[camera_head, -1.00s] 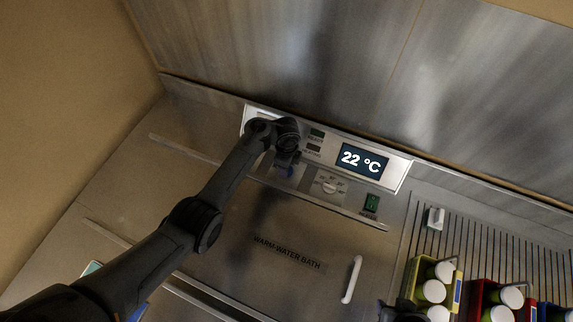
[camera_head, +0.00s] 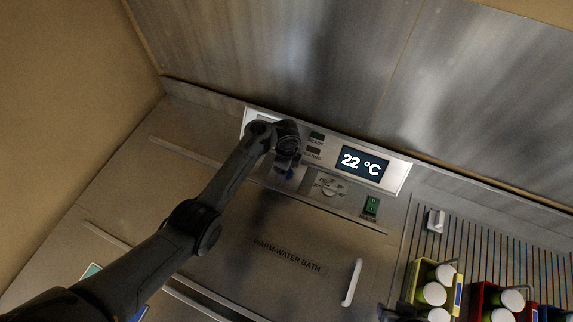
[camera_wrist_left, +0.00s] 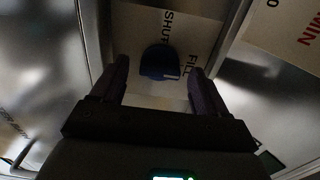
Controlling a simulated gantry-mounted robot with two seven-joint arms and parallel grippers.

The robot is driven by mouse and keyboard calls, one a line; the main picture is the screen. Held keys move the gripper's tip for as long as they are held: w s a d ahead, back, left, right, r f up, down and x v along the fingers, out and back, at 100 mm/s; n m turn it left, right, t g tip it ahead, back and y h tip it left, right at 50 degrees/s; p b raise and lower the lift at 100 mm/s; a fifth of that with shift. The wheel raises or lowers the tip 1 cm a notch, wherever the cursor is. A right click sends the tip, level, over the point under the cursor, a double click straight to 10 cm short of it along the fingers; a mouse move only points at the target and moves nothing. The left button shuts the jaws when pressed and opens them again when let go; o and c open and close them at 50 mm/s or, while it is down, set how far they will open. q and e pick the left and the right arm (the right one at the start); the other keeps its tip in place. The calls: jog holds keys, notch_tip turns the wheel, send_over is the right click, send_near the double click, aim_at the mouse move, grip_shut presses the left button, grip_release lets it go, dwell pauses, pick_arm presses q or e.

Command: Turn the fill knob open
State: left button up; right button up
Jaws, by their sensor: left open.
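In the head view my left gripper (camera_head: 286,160) is over the left part of the control panel (camera_head: 401,176). A bit of blue shows just below it there, and the arm hides most of that area.
Below is the warm-water bath lid with a white handle (camera_head: 351,282). Caddies of white-capped bottles, one yellow (camera_head: 411,275), stand at lower right.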

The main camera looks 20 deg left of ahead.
pick_arm(q)
notch_tip(320, 180, up, 11)
dwell(0.7)
jog(key=shift+f, duration=0.15)
